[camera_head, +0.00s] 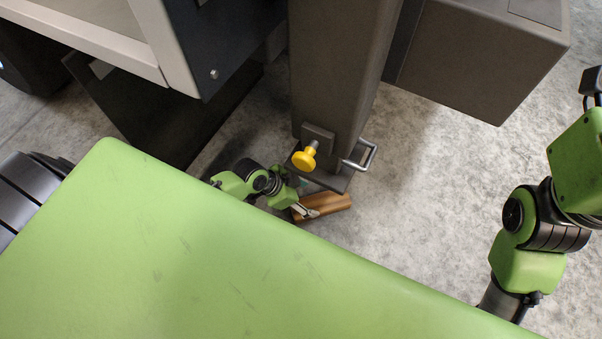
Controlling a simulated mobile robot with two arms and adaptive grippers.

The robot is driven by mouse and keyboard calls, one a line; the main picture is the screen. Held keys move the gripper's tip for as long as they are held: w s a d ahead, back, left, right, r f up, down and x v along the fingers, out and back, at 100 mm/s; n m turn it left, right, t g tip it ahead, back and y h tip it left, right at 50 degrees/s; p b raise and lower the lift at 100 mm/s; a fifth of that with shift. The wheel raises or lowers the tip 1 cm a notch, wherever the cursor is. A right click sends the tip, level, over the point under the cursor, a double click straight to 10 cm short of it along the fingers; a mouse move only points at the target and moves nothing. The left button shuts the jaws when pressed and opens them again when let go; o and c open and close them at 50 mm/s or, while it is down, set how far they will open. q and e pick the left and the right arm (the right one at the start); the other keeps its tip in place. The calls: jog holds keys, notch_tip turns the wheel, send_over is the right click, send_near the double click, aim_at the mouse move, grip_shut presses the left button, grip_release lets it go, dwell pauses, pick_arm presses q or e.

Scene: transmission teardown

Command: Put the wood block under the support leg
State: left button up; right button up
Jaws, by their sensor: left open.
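The support leg (338,70) is a dark grey upright post with a flat foot plate (334,181) at its bottom. A yellow knob (304,159) and a metal handle (367,157) are on its lower end. The brown wood block (332,203) lies low by the near edge of the foot plate. I cannot tell whether any of it is under the plate. My left gripper (304,211) is open at the block's left end, with a finger in front of it. Whether it touches the block is unclear. My right arm is at the right edge; its gripper fingers do not show.
A large green surface (180,260) fills the foreground and hides part of the floor and my left arm. Dark machine housings stand at the upper left (228,45) and upper right (485,50). The concrete floor (430,190) right of the leg is clear.

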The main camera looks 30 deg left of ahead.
pick_arm(q)
jog(key=p+v, duration=0.1)
jog(key=v, duration=0.2)
jog(key=shift+s+r, duration=0.1)
jog(key=shift+r, duration=0.05)
jog(key=shift+a, duration=0.15)
dwell(1.3)
